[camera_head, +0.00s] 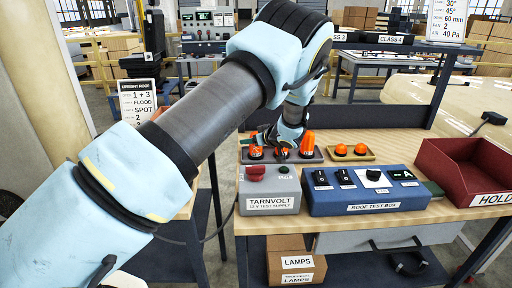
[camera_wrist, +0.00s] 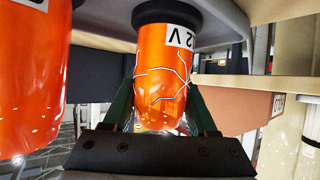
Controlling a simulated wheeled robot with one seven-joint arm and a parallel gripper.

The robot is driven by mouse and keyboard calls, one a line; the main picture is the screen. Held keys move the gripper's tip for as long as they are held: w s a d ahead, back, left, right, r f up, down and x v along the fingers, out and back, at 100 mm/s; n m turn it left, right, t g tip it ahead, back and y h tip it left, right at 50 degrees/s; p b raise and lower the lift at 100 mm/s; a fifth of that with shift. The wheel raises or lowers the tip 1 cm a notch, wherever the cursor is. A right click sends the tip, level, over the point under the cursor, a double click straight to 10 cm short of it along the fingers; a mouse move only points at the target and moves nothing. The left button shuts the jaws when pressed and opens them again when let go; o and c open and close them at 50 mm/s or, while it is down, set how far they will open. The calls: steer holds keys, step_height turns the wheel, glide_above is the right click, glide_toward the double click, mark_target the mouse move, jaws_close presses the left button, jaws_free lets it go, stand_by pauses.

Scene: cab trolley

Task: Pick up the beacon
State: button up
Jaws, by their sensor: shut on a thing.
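In the wrist view an orange beacon (camera_wrist: 160,75) with a black base, a "2 V" label and pale crack-like lines sits between the two fingers of my gripper (camera_wrist: 162,100). My gripper is shut on it. A second orange beacon (camera_wrist: 32,80) stands close at the left. In the head view my gripper (camera_head: 279,141) is at the row of orange beacons, partly hidden by my wrist; one beacon (camera_head: 256,152) is at its left and a taller one (camera_head: 307,143) at its right. I cannot tell whether the held beacon is clear of its rack (camera_head: 315,158).
A grey test supply (camera_head: 269,204) and a blue roof test box (camera_head: 352,200) stand in front of the rack. A red HOLD bin (camera_head: 466,175) is at the right. A LAMPS carton (camera_head: 296,262) is below.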

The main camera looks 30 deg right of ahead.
jaws_close()
